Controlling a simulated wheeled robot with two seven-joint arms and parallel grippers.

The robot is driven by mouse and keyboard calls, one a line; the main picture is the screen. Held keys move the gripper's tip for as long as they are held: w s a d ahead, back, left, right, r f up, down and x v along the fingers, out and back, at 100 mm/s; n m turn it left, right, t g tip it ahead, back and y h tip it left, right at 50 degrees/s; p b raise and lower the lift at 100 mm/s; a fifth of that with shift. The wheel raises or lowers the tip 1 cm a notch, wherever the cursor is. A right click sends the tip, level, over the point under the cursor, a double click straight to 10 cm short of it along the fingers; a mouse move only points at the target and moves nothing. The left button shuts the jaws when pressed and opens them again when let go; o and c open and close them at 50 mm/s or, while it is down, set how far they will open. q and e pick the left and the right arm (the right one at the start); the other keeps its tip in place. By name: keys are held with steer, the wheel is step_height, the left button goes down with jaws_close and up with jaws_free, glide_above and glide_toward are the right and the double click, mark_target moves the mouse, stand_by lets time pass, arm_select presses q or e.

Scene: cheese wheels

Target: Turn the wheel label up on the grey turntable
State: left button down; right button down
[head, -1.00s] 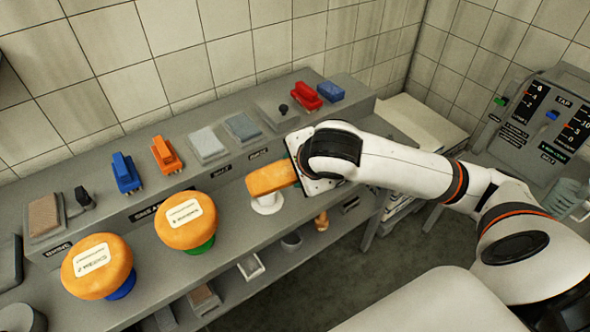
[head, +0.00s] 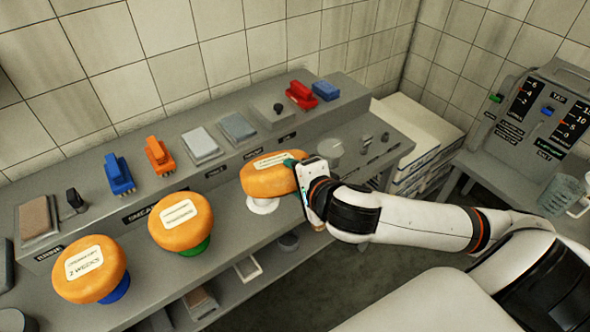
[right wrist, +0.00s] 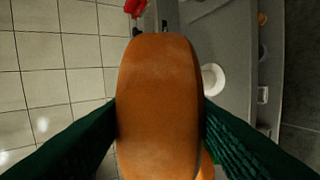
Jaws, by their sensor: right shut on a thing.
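An orange cheese wheel (head: 262,181) is held by my right gripper (head: 293,164) over a pale grey-white round stand (head: 263,206). Its white label (head: 271,160) shows on the upper face, which looks slightly tilted. I cannot tell whether the wheel touches the stand. In the right wrist view, the wheel's plain orange side (right wrist: 160,100) lies between the two green fingers, which press on it from both sides. Two more orange wheels sit label up, one on a green stand (head: 197,248) and one on a blue stand (head: 117,290). My left gripper is not in view.
Blue (head: 119,175), orange (head: 159,156) and red (head: 300,95) tools stand on the raised back shelf (head: 230,165). Stacked white boxes (head: 430,140) lie beyond the bench.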

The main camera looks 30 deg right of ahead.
steer(key=shift+s+f+t+b, duration=0.15)
steer(key=shift+f+t+b, duration=0.6)
steer(key=shift+t+b, duration=0.15)
steer(key=shift+s+f+t+b, duration=0.1)
steer(key=shift+f+t+b, duration=0.25)
steer(key=shift+t+b, duration=0.6)
steer(key=shift+s+f+t+b, duration=0.1)
steer(key=shift+f+t+b, duration=0.3)
steer(key=shift+b, duration=0.85)
steer(key=shift+s+f+t+b, duration=0.1)
steer(key=shift+t+b, duration=0.55)
steer(key=shift+b, duration=0.35)
